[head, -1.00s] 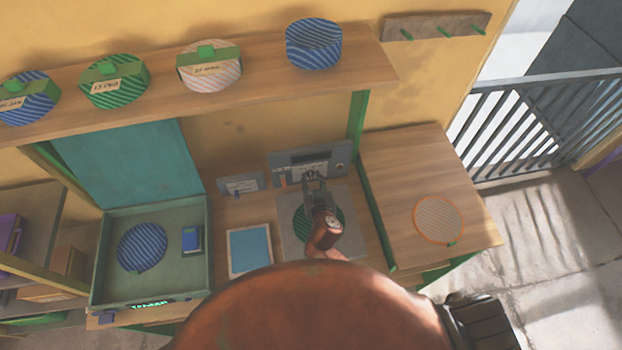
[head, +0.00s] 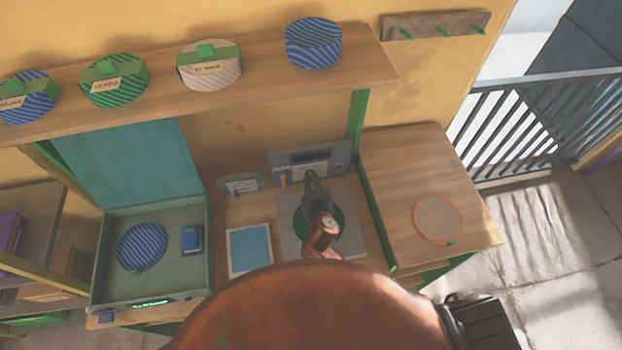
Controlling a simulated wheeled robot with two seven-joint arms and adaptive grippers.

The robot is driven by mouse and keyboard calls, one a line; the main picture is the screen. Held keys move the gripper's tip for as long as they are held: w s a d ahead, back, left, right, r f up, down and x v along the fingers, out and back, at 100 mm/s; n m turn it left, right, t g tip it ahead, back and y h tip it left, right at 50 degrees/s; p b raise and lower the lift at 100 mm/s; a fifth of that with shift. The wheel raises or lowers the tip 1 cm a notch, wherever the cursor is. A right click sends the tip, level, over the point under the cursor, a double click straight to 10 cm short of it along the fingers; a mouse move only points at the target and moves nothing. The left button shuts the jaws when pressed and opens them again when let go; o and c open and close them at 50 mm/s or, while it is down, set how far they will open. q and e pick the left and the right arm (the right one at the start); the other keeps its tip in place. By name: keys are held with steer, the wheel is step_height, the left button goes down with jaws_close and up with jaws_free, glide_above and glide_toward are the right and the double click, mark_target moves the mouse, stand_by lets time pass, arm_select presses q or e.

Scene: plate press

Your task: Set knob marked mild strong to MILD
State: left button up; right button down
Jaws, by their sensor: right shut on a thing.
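A grey control panel (head: 336,157) with a dark display and a white label stands at the back of the bench. The label's lettering is too small to read. My right gripper (head: 310,175) reaches to the lower front of this panel, its fingers close together. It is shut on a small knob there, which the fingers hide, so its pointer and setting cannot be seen. A small orange handle (head: 283,181) shows left of the fingers. A smaller grey panel (head: 241,184) with a blue knob (head: 237,194) stands further left. My left gripper is out of view.
A green striped disc (head: 299,222) lies on a grey plate (head: 290,246) under my right gripper. A blue pad (head: 249,248), an open teal box (head: 101,262) and an orange-rimmed disc (head: 438,219) are nearby. A shelf (head: 250,88) with striped containers runs above.

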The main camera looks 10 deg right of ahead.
steer(key=shift+a+f+n+h+b, duration=0.2)
steer(key=shift+n+h+b, duration=0.3)
steer(key=shift+n+h, duration=0.3)
steer(key=shift+a+n+h+b, duration=0.15)
steer(key=shift+n+h+b, duration=0.25)
steer(key=shift+n+b, duration=0.45)
steer(key=shift+r+n, duration=0.1)
steer(key=shift+n, duration=0.15)
steer(key=c, duration=2)
jaws_free()
steer(key=shift+w, duration=0.1)
steer(key=v, duration=0.7)
steer(key=shift+s+a, duration=0.1)
steer(key=shift+s, duration=0.2)
